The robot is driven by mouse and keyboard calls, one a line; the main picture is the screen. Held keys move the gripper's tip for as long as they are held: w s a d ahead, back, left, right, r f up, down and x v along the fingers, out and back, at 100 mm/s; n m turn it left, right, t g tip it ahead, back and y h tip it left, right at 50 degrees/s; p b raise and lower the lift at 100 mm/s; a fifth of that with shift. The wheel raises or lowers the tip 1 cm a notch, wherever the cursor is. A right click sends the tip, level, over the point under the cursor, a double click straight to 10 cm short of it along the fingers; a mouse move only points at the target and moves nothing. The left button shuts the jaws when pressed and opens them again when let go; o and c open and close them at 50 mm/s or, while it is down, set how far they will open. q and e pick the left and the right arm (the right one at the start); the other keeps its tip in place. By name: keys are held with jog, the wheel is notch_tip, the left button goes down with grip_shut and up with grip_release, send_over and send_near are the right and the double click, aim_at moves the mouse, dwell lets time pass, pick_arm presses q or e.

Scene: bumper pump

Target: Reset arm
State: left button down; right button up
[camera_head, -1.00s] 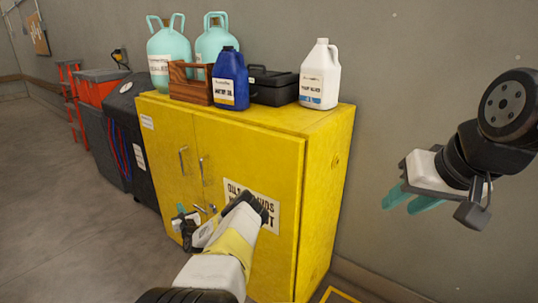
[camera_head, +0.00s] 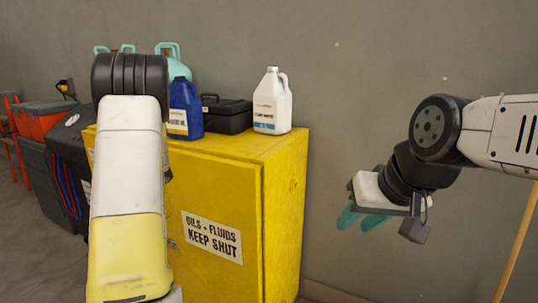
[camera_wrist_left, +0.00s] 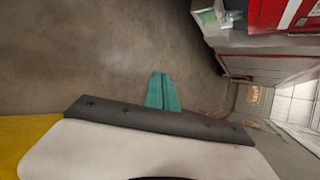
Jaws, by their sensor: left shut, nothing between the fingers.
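My left arm (camera_head: 130,190) rises in front of the yellow cabinet in the head view, bent at a dark joint near the top. Its gripper is hidden in that view. In the left wrist view my left gripper (camera_wrist_left: 162,92) shows its teal fingers together, shut and empty, over bare floor. My right gripper (camera_head: 362,218) hangs to the right of the cabinet in the head view, in front of the grey wall. Its two teal fingers point down and left, slightly apart, with nothing between them.
The yellow cabinet (camera_head: 275,215) bears a blue jug (camera_head: 186,110), a black case (camera_head: 226,115), a white jug (camera_head: 271,100) and teal bottles (camera_head: 178,65) partly hidden by my arm. Dark bins (camera_head: 45,165) stand left of it.

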pick_arm(q)
jog(key=s+d+r+t+h, duration=0.2)
jog(key=s+d+r+h, duration=0.2)
jog(key=d, duration=0.9)
jog(key=s+d+r+n+t+h, duration=0.1)
jog(key=s+d+r+t+h, duration=0.2)
jog(key=d, duration=0.9)
jog(key=s+d+r+n+t+h, duration=0.1)
jog(key=s+d+r+t+h, duration=0.1)
jog(key=s+d+r+h, duration=0.3)
jog(key=s+d+r, duration=0.3)
jog(key=s+d, duration=0.3)
jog(key=d, duration=0.2)
jog(key=shift+d+t+h, duration=0.3)
jog(key=shift+t, duration=0.1)
jog(key=shift+a, duration=0.1)
